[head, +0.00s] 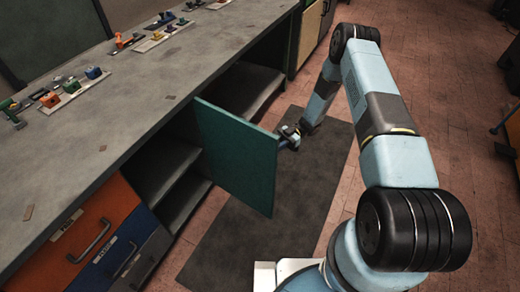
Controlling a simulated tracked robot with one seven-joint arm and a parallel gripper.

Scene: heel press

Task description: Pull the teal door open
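The teal door (236,155) stands swung out from the front of the grey workbench, well open, with dark shelves showing in the cupboard on both sides of it. My gripper (284,143) is at the door's outer edge, on its right side in the head view. The fingers are small and partly hidden by the door and my wrist, so I cannot tell whether they are shut on a handle. Any handle on the door is hidden from this view.
The workbench top (150,95) carries trays of small coloured parts (75,90). Orange (75,235) and blue (118,250) drawers with handles are at the lower left.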

